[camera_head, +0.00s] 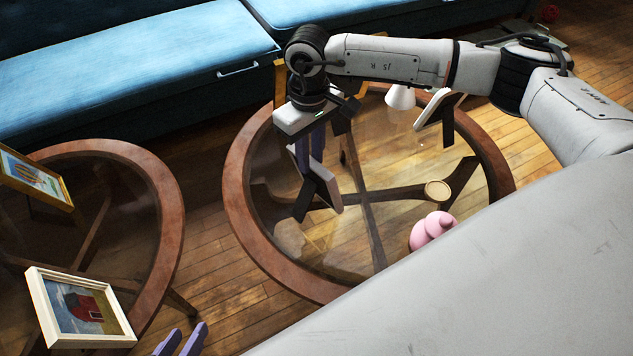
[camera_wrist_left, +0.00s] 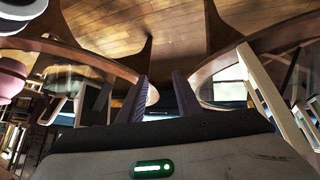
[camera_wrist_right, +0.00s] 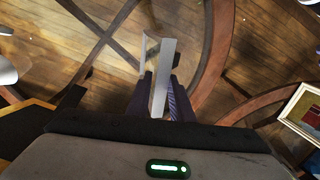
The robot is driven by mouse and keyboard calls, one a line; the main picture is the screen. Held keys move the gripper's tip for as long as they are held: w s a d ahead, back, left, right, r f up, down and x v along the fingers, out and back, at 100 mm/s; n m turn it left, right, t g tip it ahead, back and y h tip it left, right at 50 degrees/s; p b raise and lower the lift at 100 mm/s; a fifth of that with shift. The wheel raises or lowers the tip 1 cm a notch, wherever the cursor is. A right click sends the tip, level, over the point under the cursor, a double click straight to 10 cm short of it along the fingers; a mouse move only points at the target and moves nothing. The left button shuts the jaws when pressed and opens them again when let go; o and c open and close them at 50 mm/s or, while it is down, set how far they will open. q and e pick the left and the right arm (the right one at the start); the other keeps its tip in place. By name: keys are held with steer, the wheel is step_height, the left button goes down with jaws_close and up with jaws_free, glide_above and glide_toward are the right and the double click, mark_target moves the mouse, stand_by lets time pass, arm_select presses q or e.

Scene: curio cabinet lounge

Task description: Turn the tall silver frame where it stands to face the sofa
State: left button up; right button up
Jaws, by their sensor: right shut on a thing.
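The tall silver frame (camera_head: 328,188) stands on the round glass-topped table (camera_head: 240,185), its dark back support visible beside it. My right gripper (camera_head: 312,150) reaches down from above and is shut on its upper part. In the right wrist view the silver frame (camera_wrist_right: 164,75) shows nearly edge-on between the fingers (camera_wrist_right: 160,100). Its picture is not visible. The blue sofa (camera_head: 130,65) lies beyond the tables at the back. My left gripper (camera_head: 181,340) is open and empty low in the head view; its separated fingers show in the left wrist view (camera_wrist_left: 138,98).
A white frame (camera_head: 433,106), a white cone-shaped thing (camera_head: 400,97), a pink ornament (camera_head: 432,230) and a small round tan object (camera_head: 437,193) share the table. A second round table (camera_head: 165,195) at left holds a gold frame (camera_head: 35,180) and a cream barn-picture frame (camera_head: 80,308).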

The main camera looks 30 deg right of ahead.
steer(key=shift+w+d+n, duration=0.15)
steer(key=shift+d+n, duration=0.25)
steer(key=shift+d, duration=0.2)
jaws_close()
steer(key=shift+w+d+r+n+b, duration=0.15)
steer(key=shift+d+r+n+b, duration=0.05)
steer(key=shift+d+n+b, duration=0.6)
steer(key=shift+w+d+r+n+b, duration=0.15)
steer(key=shift+d+n+b, duration=0.4)
steer(key=shift+d, duration=0.35)
steer(key=shift+f, duration=0.1)
